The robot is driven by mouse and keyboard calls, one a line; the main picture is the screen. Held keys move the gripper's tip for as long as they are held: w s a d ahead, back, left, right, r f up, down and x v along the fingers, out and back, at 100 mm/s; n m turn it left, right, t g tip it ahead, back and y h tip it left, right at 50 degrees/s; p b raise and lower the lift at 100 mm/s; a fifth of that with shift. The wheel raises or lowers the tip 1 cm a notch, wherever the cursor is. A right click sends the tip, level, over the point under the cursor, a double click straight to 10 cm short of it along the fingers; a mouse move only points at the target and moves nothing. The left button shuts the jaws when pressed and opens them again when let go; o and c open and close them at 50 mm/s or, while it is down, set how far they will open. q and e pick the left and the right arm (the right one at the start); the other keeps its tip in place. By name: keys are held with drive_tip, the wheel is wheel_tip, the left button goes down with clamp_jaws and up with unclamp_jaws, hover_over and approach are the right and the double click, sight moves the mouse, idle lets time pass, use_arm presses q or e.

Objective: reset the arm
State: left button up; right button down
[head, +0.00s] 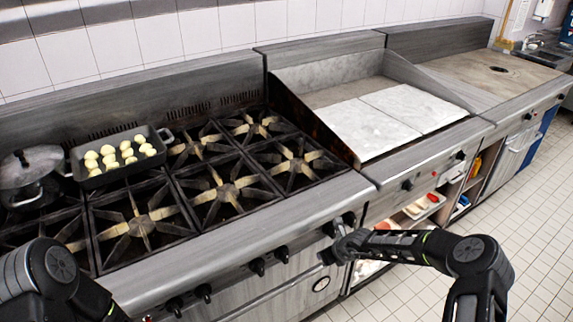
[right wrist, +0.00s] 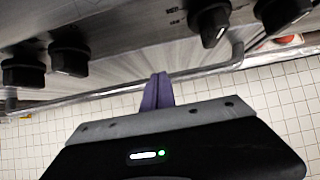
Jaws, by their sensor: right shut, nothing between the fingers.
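My right arm (head: 415,245) reaches in from the lower right, and its gripper (head: 332,252) is in front of the stove's front panel, near the control knobs. In the right wrist view the gripper's fingers (right wrist: 158,90) are together and empty, below the knobs and close to the oven handle bar (right wrist: 120,92). I cannot tell whether the fingers touch the bar or panel. My left arm (head: 50,275) shows only in part at the lower left; its gripper is out of frame.
The stove (head: 235,240) has several black knobs (head: 257,267) along its front. On top are a pan of pale round pieces (head: 92,182) and a lidded pot (head: 50,188). A griddle (head: 365,140) stands right of the burners, above open shelves (head: 425,207). The tiled floor (head: 535,225) is clear.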

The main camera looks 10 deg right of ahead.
drive_tip(key=s+a+f+n+g, duration=0.1)
drive_tip(key=s+a+f+n, duration=0.2)
drive_tip(key=s+n, duration=0.25)
drive_tip(key=s+a+f+n+g+b, duration=0.1)
drive_tip(key=s+a+f+n, duration=0.1)
drive_tip(key=s+a+n, duration=0.3)
drive_tip(key=s+a+f+n, duration=0.2)
drive_tip(key=s+f+n, duration=0.1)
drive_tip(key=s+n, duration=0.3)
drive_tip(key=s+a+n+g+b, duration=0.1)
drive_tip(key=s+n, duration=0.5)
drive_tip(key=s, duration=0.6)
drive_tip(key=s+a+n+g+y+b, duration=0.1)
drive_tip(key=s+a+n+g+b, duration=0.1)
drive_tip(key=s+a+n, duration=0.4)
drive_tip(key=s+n+g, duration=0.1)
drive_tip(key=s, duration=0.4)
drive_tip(key=shift+s+a, duration=0.2)
drive_tip(key=shift+s, duration=0.2)
drive_tip(key=shift+a, duration=0.1)
